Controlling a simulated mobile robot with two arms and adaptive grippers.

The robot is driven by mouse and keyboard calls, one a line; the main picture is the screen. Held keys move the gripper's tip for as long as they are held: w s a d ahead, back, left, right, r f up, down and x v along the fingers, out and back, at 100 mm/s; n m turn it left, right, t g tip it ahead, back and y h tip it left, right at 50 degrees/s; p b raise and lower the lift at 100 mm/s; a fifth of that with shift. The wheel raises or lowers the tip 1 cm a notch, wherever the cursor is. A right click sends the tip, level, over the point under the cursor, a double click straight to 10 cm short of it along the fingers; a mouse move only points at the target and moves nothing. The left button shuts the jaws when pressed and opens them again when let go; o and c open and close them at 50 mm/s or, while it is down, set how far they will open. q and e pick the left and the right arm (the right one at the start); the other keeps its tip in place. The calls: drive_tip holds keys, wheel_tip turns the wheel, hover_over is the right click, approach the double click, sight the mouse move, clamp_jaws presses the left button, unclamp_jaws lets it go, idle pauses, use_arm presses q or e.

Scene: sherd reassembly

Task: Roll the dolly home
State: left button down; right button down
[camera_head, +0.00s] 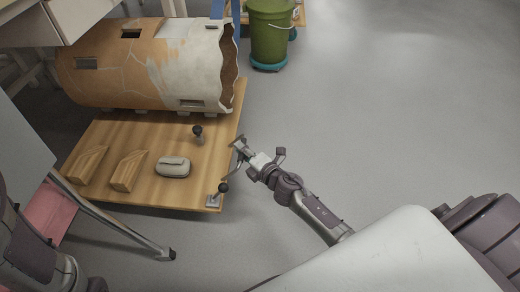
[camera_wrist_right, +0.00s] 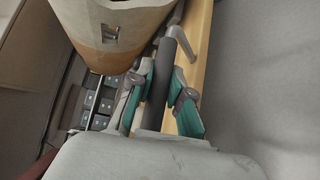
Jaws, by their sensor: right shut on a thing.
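The dolly is a low wooden platform (camera_head: 165,128) on the left of the head view, and it carries a large tan and white ceramic cylinder (camera_head: 150,65) lying on its side. A grey bar handle (camera_head: 239,144) stands at the platform's right edge. My right gripper (camera_head: 254,160) is at this handle. In the right wrist view, the green-padded fingers of the gripper (camera_wrist_right: 161,97) are on either side of the dark handle bar (camera_wrist_right: 178,62), shut on it. The cylinder (camera_wrist_right: 115,30) hangs over the upper left there. Only part of my left arm shows; its gripper is out of view.
Wooden wedges (camera_head: 128,171) and a pale rounded block (camera_head: 173,167) lie on the platform. A green bucket (camera_head: 269,35) stands behind its right end. A table leg (camera_head: 125,228) reaches the floor at the near left. Grey floor (camera_head: 390,110) is clear to the right.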

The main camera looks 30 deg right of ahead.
sight(230, 163)
drive_tip(key=w+a, duration=0.1)
drive_tip(key=a, duration=0.1)
drive_tip(key=w+a, duration=0.1)
drive_tip(key=shift+a, duration=0.35)
drive_tip(key=shift+r, duration=0.1)
drive_tip(key=c, duration=1.1)
unclamp_jaws()
drive_tip(key=shift+w+a, duration=0.15)
drive_tip(key=v, duration=1.2)
